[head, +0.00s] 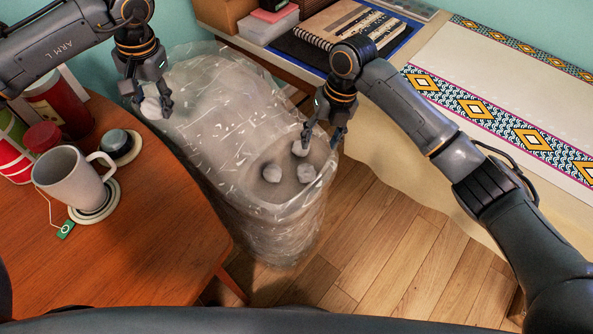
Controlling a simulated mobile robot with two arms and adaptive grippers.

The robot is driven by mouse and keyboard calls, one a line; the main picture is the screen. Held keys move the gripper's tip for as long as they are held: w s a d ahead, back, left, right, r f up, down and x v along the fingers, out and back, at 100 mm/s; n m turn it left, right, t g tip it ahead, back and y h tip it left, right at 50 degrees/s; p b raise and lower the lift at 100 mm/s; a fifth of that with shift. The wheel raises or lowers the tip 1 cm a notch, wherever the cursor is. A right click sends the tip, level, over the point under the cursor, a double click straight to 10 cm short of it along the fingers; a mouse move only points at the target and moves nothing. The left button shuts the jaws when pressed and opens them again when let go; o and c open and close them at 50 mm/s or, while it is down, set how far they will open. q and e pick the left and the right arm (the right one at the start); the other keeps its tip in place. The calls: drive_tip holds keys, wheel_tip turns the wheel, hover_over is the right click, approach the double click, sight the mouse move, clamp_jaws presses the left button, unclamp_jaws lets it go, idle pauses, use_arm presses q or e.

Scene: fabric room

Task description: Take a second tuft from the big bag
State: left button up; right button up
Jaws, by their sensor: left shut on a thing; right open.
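The big bag (215,125) is clear, wrinkled plastic and stands on the floor between the two tables. My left gripper (152,105) is shut on a whitish tuft (151,109) above the far left part of the bag. My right gripper (322,139) is open, pointing down at the right rim of the opening. A tuft (299,149) lies right by its fingertips; I cannot tell whether they touch.
A round wooden table (150,245) at left bears a grey mug (72,178) on a coaster, a dark-lidded jar (116,143) and red containers. At right, a table holds a patterned cloth (490,110), a spiral notebook (345,30) and boxes. Wooden floor (400,240) is clear in front.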

use_arm(q)
drive_tip(key=shift+w+a+f, duration=0.15)
drive_tip(key=shift+a+f, duration=0.05)
drive_tip(key=shift+f, duration=0.35)
drive_tip(key=shift+w+a+f, duration=0.1)
drive_tip(key=shift+a+f, duration=0.1)
drive_tip(key=shift+f, duration=0.3)
use_arm(e)
wheel_tip(320, 180, down, 2)
use_arm(q)
drive_tip(key=shift+s+d+f+b, duration=0.15)
drive_tip(key=shift+f+b, duration=0.15)
drive_tip(key=shift+b, duration=0.35)
use_arm(e)
hover_over(308, 167)
drive_tip(key=d, duration=0.1)
wheel_tip(308, 167, down, 5)
use_arm(q)
drive_tip(key=shift+f, duration=0.1)
use_arm(e)
drive_tip(key=shift+a+f, duration=0.15)
drive_tip(key=shift+f, duration=0.2)
use_arm(q)
drive_tip(key=shift+f+b, duration=0.55)
drive_tip(key=shift+b, duration=0.05)
use_arm(e)
drive_tip(key=f, duration=0.5)
drive_tip(key=shift+a, duration=0.35)
drive_tip(key=shift+r, duration=0.1)
drive_tip(key=c, duration=0.4)
